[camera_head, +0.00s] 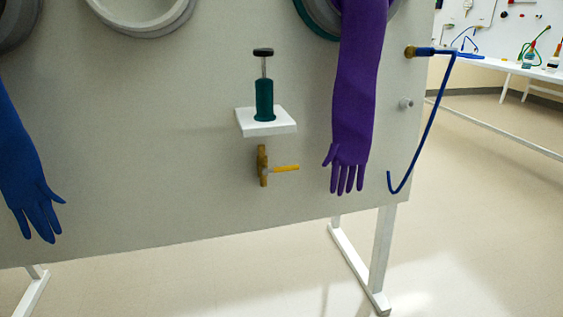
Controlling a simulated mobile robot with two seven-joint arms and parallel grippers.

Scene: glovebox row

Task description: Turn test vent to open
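A small brass valve (263,165) is mounted on the grey panel, below a white shelf. Its yellow lever (286,168) points right, roughly level, across the upright brass body. It looks like the test vent, but I can read no label on it. Neither of my grippers is in view, and nothing touches the lever.
A green hand pump (264,98) stands on the white shelf (267,127) above the valve. A purple glove (358,90) hangs close on the right, and a blue glove (30,165) hangs far left. A blue hose (430,120) dangles at the panel's right edge.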

